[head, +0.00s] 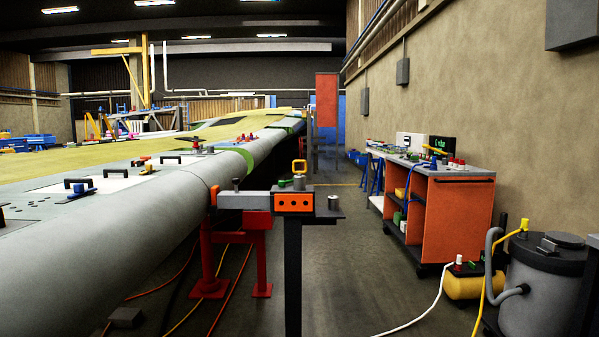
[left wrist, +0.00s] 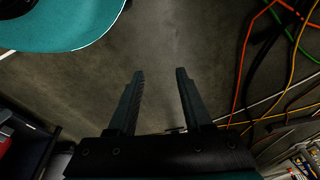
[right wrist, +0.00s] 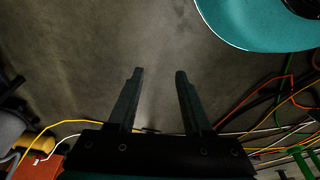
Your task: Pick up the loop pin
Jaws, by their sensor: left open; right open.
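My left gripper (left wrist: 160,72) is open and empty above bare floor in the left wrist view. My right gripper (right wrist: 159,72) is open and empty above bare floor in the right wrist view. Neither gripper shows in the head view, and the loop pin shows in neither wrist view.
The long grey wing (head: 150,205) fills the left, on a red stand (head: 262,250). A dark post (head: 293,275) holds up the fixture. An orange tool cart (head: 460,215) and a grey drum (head: 545,285) stand right. Hoses and cables cross the floor. The aisle floor (head: 365,270) has free room.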

